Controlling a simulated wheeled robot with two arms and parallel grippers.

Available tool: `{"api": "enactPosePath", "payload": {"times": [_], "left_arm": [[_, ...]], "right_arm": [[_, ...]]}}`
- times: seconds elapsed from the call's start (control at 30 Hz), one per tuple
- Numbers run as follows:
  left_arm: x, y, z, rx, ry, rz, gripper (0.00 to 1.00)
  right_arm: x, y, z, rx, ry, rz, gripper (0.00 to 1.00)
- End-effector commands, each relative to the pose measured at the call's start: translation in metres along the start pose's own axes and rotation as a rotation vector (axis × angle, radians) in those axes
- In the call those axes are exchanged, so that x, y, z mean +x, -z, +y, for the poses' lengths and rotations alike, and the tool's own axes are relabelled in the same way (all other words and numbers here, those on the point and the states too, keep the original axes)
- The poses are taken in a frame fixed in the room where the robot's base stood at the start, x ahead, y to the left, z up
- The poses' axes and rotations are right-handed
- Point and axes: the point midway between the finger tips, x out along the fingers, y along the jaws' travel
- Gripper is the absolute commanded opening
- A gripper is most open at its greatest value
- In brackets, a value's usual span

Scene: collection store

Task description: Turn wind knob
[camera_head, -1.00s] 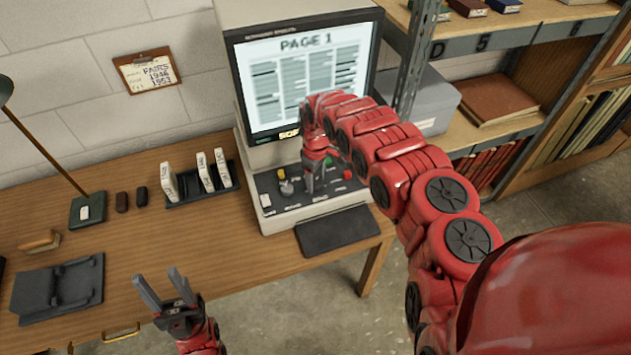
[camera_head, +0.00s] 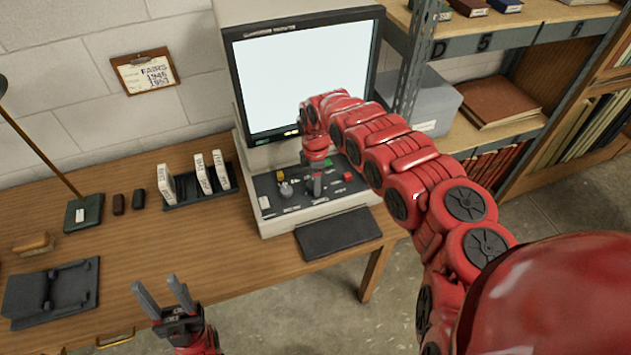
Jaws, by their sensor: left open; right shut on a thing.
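The microfilm reader (camera_head: 262,215) stands at the right end of the wooden desk, with a control panel below its screen (camera_head: 305,80). The screen is blank and pale. The panel carries a grey knob (camera_head: 286,189), a yellow button (camera_head: 280,174), a green button (camera_head: 328,162), a red button (camera_head: 348,176) and a white switch (camera_head: 265,202). My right gripper (camera_head: 317,190) points down at the middle of the panel, shut on a control there, likely the wind knob, which its fingers mostly hide. My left gripper (camera_head: 164,296) is open and empty at the desk's front edge.
A rack of white boxes (camera_head: 205,190) stands left of the reader. A dark pad (camera_head: 338,233) lies before the panel. A black holder (camera_head: 52,292) and a lamp (camera_head: 85,212) are at the left. Metal shelving (camera_head: 412,60) stands close on the right. The desk's middle is clear.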

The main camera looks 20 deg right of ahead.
Motion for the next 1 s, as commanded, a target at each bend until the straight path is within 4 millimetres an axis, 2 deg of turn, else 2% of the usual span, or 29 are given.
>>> {"api": "enactPosePath", "payload": {"times": [0.57,0.6,0.77,1.0], "left_arm": [[-0.0011,-0.0002,0.0001,0.000,0.000,0.000,0.50],[-0.0011,-0.0001,0.0001,0.000,0.000,0.000,0.50],[-0.0011,-0.0002,0.0001,0.000,0.000,0.000,0.50],[-0.0011,-0.0002,0.0000,0.000,0.000,0.000,0.50]], "right_arm": [[-0.0006,0.0005,0.0009,-0.037,-0.003,0.001,0.04],[-0.0006,0.0005,0.0009,-0.037,-0.003,0.001,0.61],[-0.0004,0.0004,0.0006,-0.036,-0.002,0.000,0.89],[-0.0001,0.0002,0.0004,-0.036,-0.001,0.000,0.89]]}}
